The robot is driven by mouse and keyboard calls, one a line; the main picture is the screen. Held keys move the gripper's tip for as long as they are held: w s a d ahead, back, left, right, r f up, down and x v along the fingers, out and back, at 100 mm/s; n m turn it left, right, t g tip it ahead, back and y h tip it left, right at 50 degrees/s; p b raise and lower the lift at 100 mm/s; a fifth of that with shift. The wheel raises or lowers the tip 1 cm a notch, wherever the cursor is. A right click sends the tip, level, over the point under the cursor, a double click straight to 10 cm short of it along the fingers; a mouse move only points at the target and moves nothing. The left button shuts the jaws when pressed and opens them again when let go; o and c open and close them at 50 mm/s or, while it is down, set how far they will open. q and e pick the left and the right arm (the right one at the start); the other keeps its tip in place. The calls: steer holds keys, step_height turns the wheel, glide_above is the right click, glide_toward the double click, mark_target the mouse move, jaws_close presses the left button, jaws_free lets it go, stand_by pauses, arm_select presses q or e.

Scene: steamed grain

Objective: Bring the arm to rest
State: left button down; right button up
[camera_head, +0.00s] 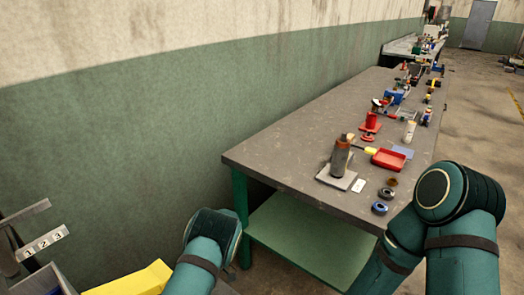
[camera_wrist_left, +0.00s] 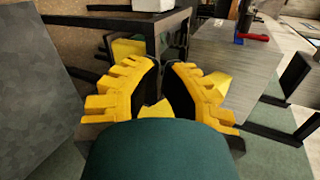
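My left arm (camera_head: 205,255) comes up from the bottom of the head view, left of the workbench and bent at a teal joint. My left gripper (camera_wrist_left: 163,68) shows in the left wrist view, with two curved yellow fingers and dark inner pads. The fingertips are apart, and I see nothing clamped between them. My right arm (camera_head: 455,215) is bent at the right of the head view, in front of the workbench's near right corner. My right gripper is out of view.
The grey-topped workbench (camera_head: 275,157) runs away along the wall. A yellow object (camera_head: 135,280) and a "1 2 3" sign (camera_head: 43,243) are at lower left. Floor at right is open.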

arm_select(q)
steer(key=s+d+f+m+t+h, duration=0.45)
steer(key=s+f+h, duration=0.3)
steer(key=s, duration=0.25)
steer(key=s+d+r+m+t+h, duration=0.3)
steer(key=s+d+r+t, duration=0.1)
steer(key=r+t, duration=0.3)
steer(key=shift+d+r+t, duration=0.25)
steer(key=shift+d+t, duration=0.1)
steer(key=shift+d, duration=0.45)
steer(key=shift+s+h, duration=0.1)
steer(key=shift+h, duration=0.15)
